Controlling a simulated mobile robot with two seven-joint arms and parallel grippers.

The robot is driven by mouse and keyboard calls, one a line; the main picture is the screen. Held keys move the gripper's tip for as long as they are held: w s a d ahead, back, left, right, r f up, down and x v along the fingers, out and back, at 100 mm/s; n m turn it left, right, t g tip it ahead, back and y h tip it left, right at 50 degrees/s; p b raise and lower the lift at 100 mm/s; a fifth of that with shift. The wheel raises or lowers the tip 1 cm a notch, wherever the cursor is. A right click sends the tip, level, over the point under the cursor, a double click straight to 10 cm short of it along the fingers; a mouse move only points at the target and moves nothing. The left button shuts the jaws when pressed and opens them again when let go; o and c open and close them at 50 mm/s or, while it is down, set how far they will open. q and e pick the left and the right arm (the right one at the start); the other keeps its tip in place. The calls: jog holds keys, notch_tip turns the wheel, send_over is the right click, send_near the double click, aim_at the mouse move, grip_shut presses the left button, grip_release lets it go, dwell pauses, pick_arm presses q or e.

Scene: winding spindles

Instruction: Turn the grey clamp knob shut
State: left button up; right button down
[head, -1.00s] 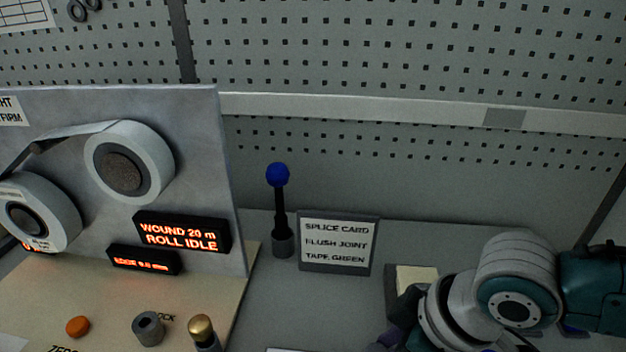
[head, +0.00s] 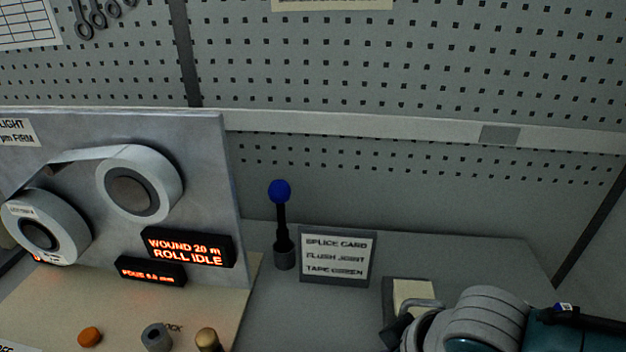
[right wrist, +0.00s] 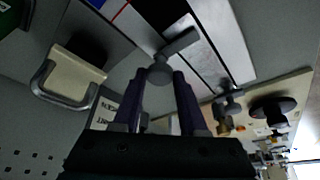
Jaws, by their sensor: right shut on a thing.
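The grey clamp knob (right wrist: 160,71) shows in the right wrist view as a round hub with a bar-shaped arm reaching up and right. My right gripper (right wrist: 158,84) is shut on it, with a purple finger on each side of the hub. The knob stands by a pale metal track. A second, similar grey knob (right wrist: 230,97) stands farther along the track, clear of the fingers. In the head view my right arm fills the lower right corner, and the knob and fingertips are out of sight there. My left gripper is not in view.
A cream block (right wrist: 72,75) with a grey loop handle sits beside the right gripper. The splice card (head: 337,257) and a blue-topped lever (head: 281,215) stand farther back. The winding panel (head: 215,160) with its rolls and lit displays is at the left.

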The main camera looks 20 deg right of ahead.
jog(key=shift+c, duration=2.3)
grip_release()
jog(key=shift+r, duration=0.1)
jog(key=shift+s+r, duration=0.15)
jog(key=shift+r, duration=0.2)
jog(key=p+v, duration=0.3)
jog(key=v, duration=0.5)
jog(key=shift+s+r, duration=0.2)
jog(key=shift+r, duration=0.2)
